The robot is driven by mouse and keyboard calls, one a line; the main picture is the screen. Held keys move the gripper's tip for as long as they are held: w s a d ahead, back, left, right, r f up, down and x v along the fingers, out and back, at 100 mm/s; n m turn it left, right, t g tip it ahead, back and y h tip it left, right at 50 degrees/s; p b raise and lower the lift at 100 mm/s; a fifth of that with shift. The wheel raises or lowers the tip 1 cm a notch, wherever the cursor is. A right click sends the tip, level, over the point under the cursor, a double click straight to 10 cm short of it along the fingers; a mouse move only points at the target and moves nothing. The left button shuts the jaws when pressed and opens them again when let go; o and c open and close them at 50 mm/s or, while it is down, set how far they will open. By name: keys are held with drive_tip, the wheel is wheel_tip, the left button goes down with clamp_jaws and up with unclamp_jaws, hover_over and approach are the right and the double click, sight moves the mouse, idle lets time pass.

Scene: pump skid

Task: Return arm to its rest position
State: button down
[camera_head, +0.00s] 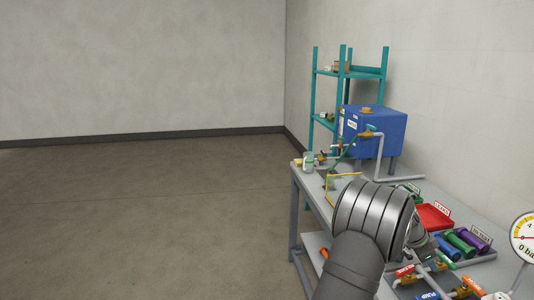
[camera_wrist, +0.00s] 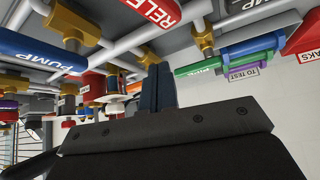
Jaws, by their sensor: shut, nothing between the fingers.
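My arm's grey links rise from the bottom of the head view, in front of the bench. My gripper (camera_wrist: 158,88) shows in the wrist view as a dark body with its two fingers together and nothing between them. In the head view the gripper is largely hidden behind my own arm link. The wrist view looks tilted across the pump skid, with a blue PUMP handle (camera_wrist: 35,50) and a red RELEASE handle (camera_wrist: 148,10) beyond the fingers. I cannot tell how far the fingertips are from the pipes.
The bench (camera_head: 297,190) carries pipes, a blue tank (camera_head: 382,135), a red tray (camera_head: 434,217), coloured cylinders (camera_head: 462,240) and a pressure gauge (camera_head: 526,237) at the right edge. A teal shelf rack (camera_head: 314,95) stands behind. The floor (camera_head: 140,220) left of the bench is clear.

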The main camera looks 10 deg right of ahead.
drive_tip(key=s+a+r+n+t, duration=0.2)
drive_tip(key=a+r+n, duration=0.4)
drive_tip(key=r, duration=0.4)
drive_tip(key=shift+a+n, duration=0.35)
drive_tip(key=shift+n, duration=0.15)
idle(0.3)
